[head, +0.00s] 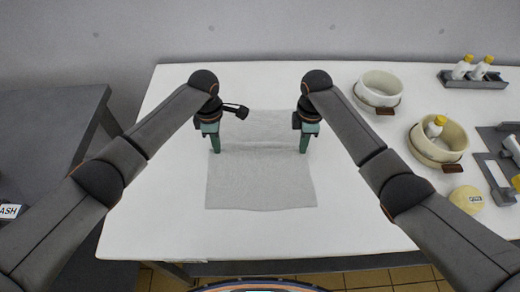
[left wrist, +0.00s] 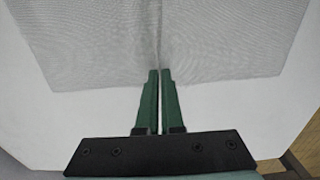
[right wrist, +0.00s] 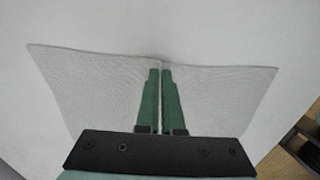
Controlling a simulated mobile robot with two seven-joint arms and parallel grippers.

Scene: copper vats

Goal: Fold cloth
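The cloth (head: 262,182) is a thin, pale grey, slightly sheer sheet on the white table. A faint crease runs across it between my grippers. My left gripper (head: 215,150) is at its left side and my right gripper (head: 303,150) at its right side, both pointing down. In the left wrist view, the fingers (left wrist: 160,72) are nearly together with cloth (left wrist: 90,40) pinched into a ridge between them. In the right wrist view, the fingers (right wrist: 159,70) are likewise closed on the cloth (right wrist: 220,85), which dips toward them. My arms hide parts of its far side.
The white table (head: 160,215) is bare around the cloth. Right of it stand cream bowls (head: 378,84) (head: 425,150), a yellow round item (head: 467,198), a grey rack (head: 490,165) and a tray of bottles (head: 475,80). A dark grey table (head: 40,130) stands at left.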

